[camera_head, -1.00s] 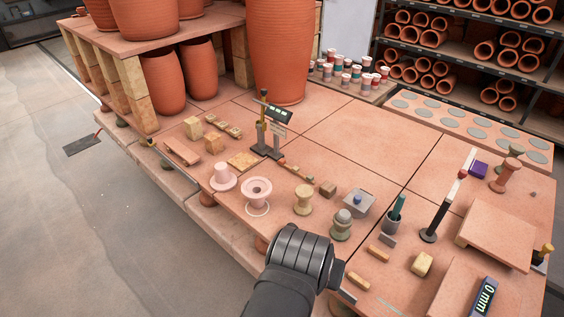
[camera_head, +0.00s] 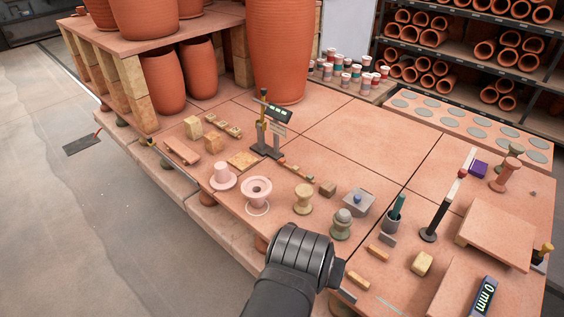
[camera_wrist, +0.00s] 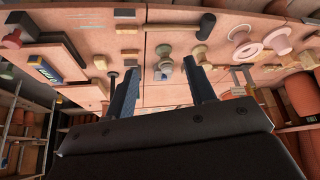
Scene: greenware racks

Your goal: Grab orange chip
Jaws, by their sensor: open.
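No piece stands out clearly as an orange chip. Two small flat orange-tan bars, one nearer the middle (camera_head: 378,253) and one beside my arm (camera_head: 358,280), lie on the terracotta tabletop (camera_head: 335,135). A small orange-tan block (camera_head: 213,144) stands at the back left. My gripper shows in the wrist view (camera_wrist: 160,66), with its two dark fingers spread apart and nothing held between them. It is over the table, apart from the pieces. In the head view my dark wrist covers part of the front edge, and the fingers are hidden.
A black upright gauge (camera_head: 267,140) stands behind. The back middle of the tabletop is clear.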

